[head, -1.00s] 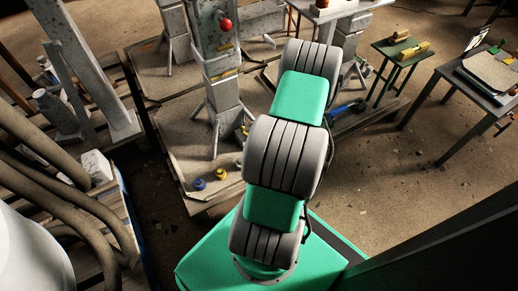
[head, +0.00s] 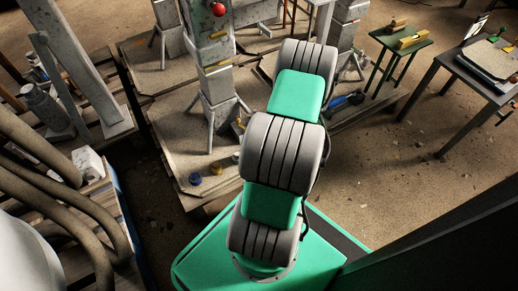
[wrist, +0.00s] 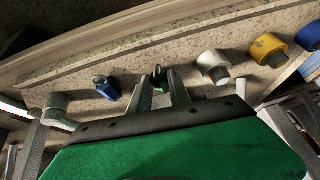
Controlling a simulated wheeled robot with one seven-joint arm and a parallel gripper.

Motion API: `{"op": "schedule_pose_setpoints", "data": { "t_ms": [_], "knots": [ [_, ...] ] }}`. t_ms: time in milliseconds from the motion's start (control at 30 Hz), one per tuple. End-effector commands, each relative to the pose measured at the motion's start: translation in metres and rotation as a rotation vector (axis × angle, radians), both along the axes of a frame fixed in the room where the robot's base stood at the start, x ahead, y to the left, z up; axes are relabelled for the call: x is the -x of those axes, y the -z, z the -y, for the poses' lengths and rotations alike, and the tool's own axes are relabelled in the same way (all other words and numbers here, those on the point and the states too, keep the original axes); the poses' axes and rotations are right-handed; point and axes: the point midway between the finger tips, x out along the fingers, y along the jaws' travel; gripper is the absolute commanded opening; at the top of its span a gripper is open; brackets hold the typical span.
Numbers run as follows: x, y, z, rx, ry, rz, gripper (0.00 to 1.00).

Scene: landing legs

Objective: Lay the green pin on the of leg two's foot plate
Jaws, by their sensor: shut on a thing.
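In the wrist view, my gripper (wrist: 161,83) is shut on the green pin (wrist: 160,77), a small dark green piece between the fingertips. Much of the pin is hidden by the fingers. It is in front of a speckled plate, and I cannot tell whether it touches. In the head view, my arm hides the gripper and pin. A grey landing leg (head: 217,88) stands upright left of my arm, with splayed struts on a speckled foot plate (head: 178,140). I cannot tell which leg is leg two.
In the wrist view, a blue piece (wrist: 107,88) stands left of the gripper; a white piece (wrist: 213,67) and yellow piece (wrist: 268,49) stand right. In the head view, a grey table (head: 478,78) and green stool (head: 400,43) stand right. Thick hoses (head: 50,170) lie left.

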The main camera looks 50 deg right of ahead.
Motion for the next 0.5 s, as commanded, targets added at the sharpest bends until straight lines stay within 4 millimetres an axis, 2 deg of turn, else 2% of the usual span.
{"op": "schedule_pose_setpoints", "data": {
  "t_ms": [333,367,500],
  "knots": [
    [-0.0001,0.0059,0.0000,0.000,0.000,0.000,0.00],
    [-0.0001,0.0058,0.0000,0.000,0.000,0.000,0.23],
    [0.0000,0.0054,0.0000,0.000,0.000,0.000,0.35]
  ]
}}
